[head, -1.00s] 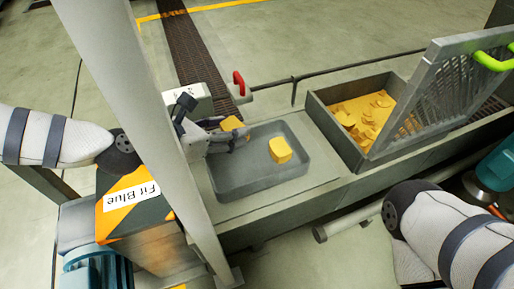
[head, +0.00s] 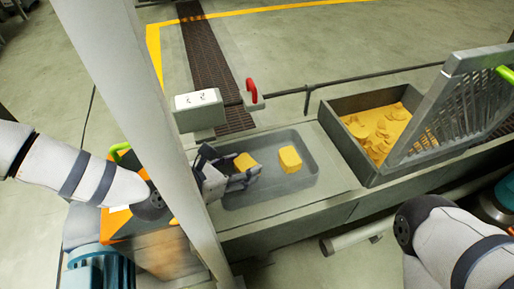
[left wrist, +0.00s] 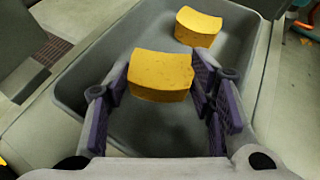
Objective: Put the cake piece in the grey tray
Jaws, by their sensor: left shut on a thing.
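A yellow cake piece (left wrist: 160,76) is between the fingers of my left gripper (left wrist: 163,88), which is shut on it. In the head view my left gripper (head: 248,174) reaches in from the left with this cake piece (head: 245,161) at its fingertips, over the left part of the grey tray (head: 309,187). A second yellow piece (head: 290,159) lies in the tray; it also shows in the left wrist view (left wrist: 198,26), beyond the held one. I cannot tell whether the held piece touches the tray floor. My right gripper is out of view; only my right arm shows.
A metal bin (head: 346,145) of yellow pieces stands right of the tray, with a raised grate (head: 452,110) over its right side. A light-coloured post (head: 140,120) crosses in front of my left arm. A red-handled lever (head: 251,92) and grey box (head: 198,108) stand behind.

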